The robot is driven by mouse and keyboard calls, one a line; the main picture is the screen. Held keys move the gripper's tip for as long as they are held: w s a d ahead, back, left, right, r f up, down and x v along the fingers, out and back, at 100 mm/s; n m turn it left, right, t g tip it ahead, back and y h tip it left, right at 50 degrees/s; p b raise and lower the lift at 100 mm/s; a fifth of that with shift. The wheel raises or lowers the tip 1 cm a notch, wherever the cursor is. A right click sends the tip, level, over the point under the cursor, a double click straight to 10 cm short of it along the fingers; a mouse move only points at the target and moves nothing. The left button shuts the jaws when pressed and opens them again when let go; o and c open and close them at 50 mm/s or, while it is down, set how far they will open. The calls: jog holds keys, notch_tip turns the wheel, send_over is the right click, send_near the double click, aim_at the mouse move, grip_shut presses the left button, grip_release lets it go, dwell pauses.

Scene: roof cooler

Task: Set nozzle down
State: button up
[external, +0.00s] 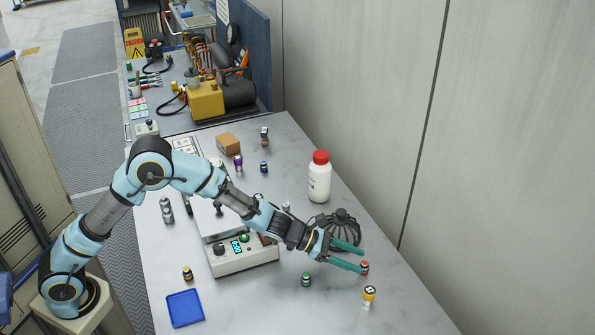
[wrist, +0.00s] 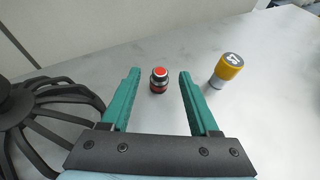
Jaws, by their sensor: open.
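A small nozzle-like piece with a red top and dark body (external: 365,267) stands upright on the grey table. It also shows in the wrist view (wrist: 159,81), between the two finger tips with a gap on each side. My gripper (external: 357,258) is open, with its teal fingers low over the table. In the wrist view the gripper (wrist: 158,74) holds nothing. Which piece the task calls the nozzle is not marked.
A yellow-topped piece (external: 369,295) stands to the right in the wrist view (wrist: 225,70). A black ribbed dome (external: 343,228) is close on the left there (wrist: 45,115). A green-topped piece (external: 306,280), white bottle (external: 319,180) and blue tray (external: 185,294) are around.

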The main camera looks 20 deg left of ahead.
jog(key=b+v, duration=0.1)
jog(key=v, duration=0.9)
jog(key=shift+f, duration=0.1)
